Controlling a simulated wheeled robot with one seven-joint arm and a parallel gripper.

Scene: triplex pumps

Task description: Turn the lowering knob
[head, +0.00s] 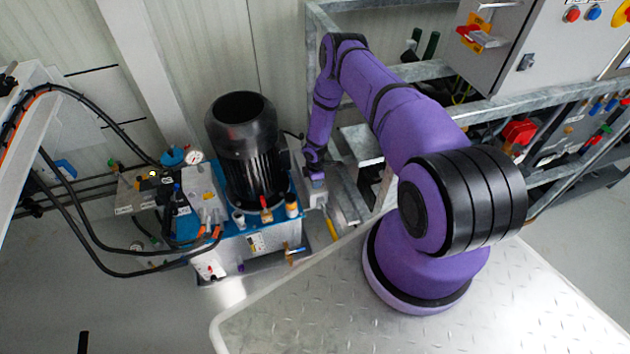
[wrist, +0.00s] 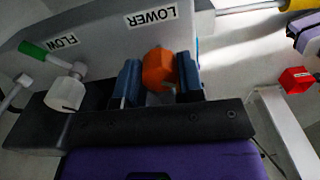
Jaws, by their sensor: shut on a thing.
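The lowering knob (wrist: 157,70) is orange and faceted, and sits under a label reading LOWER on a grey panel (wrist: 105,38) in the wrist view. My gripper (wrist: 159,78) has its two blue-padded fingers on either side of the knob and is shut on it. In the head view my purple arm (head: 395,115) reaches back and down to the right side of the pump unit (head: 240,250). The gripper tips and the lowering knob cannot be made out clearly there.
A white knob (wrist: 66,92) with a green-tipped lever (wrist: 36,50) is left of the gripper, by a FLOW label. A red block (wrist: 296,80) is at right. A black motor (head: 245,150) stands on the unit, close to my forearm. Hoses (head: 100,230) hang at left.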

